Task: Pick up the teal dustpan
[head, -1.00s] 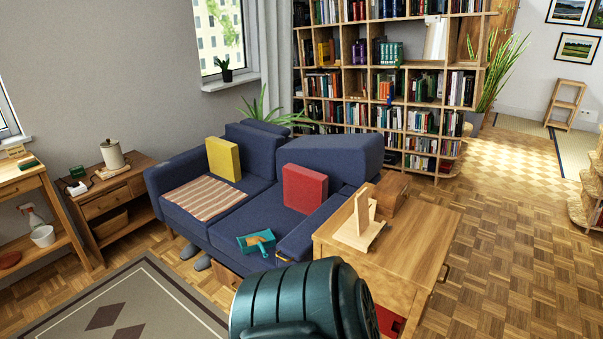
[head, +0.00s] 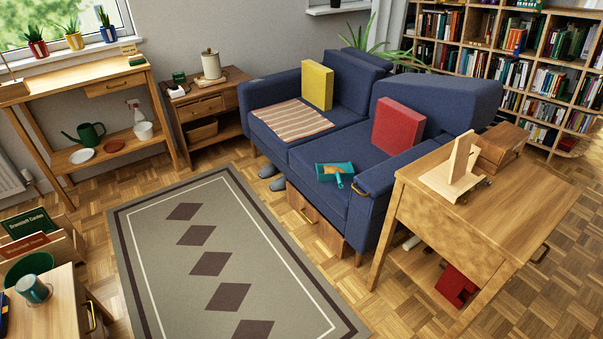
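The teal dustpan (head: 336,172) lies on the right part of the blue sofa's seat (head: 300,151), close to the front edge and near the right armrest. Neither of my grippers shows in the head view. Nothing covers the dustpan.
A wooden side table (head: 480,215) stands right of the sofa with a wooden stand (head: 457,175) on top. A grey rug (head: 220,250) with dark diamonds lies before the sofa. Slippers (head: 272,177) lie by the sofa. A desk (head: 55,310) with a mug is at lower left.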

